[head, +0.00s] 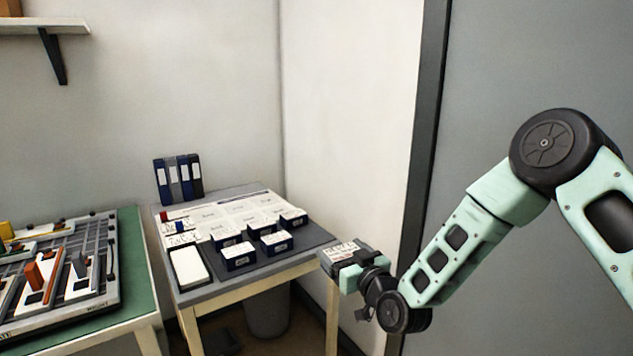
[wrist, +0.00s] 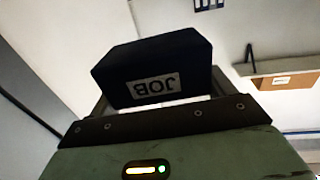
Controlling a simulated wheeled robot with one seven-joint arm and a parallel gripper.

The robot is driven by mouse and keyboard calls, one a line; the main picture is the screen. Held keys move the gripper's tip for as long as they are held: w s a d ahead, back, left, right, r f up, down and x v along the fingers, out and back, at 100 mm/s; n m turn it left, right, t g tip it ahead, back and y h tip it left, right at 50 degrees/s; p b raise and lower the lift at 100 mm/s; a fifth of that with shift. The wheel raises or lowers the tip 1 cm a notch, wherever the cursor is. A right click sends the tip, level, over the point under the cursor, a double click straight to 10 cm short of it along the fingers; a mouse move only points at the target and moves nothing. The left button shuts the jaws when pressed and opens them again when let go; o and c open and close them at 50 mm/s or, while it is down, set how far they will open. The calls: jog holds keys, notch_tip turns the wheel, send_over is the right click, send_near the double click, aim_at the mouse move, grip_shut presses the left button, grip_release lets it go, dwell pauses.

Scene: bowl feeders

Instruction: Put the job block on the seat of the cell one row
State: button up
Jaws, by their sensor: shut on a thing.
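The job block is dark navy with a pale label reading JOB, upside down in the wrist view (wrist: 150,68). My gripper (wrist: 155,100) is shut on it, one finger on each side. In the head view my gripper (head: 358,270) is in the air off the right front corner of the small grey table (head: 215,290). The held block (head: 338,254) shows a white lettered face there. I cannot read which row is cell one.
Several dark blocks with white labels (head: 239,255) stand on a dark mat on the table. A white pad (head: 189,266) lies at the front left, and binders (head: 178,179) stand at the back. A green table (head: 130,245) with a rail board is left.

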jog(key=s+d+m+t+h, duration=0.1)
jog(key=s+d+m+h, duration=0.2)
jog(key=d, duration=1)
jog(key=s+d+m+t+h, duration=0.15)
jog(key=d+h, duration=0.35)
jog(key=d, duration=0.8)
jog(key=s+f, duration=0.6)
jog(key=f, duration=0.7)
jog(key=shift+d+f+m+g+p, duration=0.25)
jog(key=shift+m+g+p, duration=0.1)
jog(key=shift+m+p, duration=0.1)
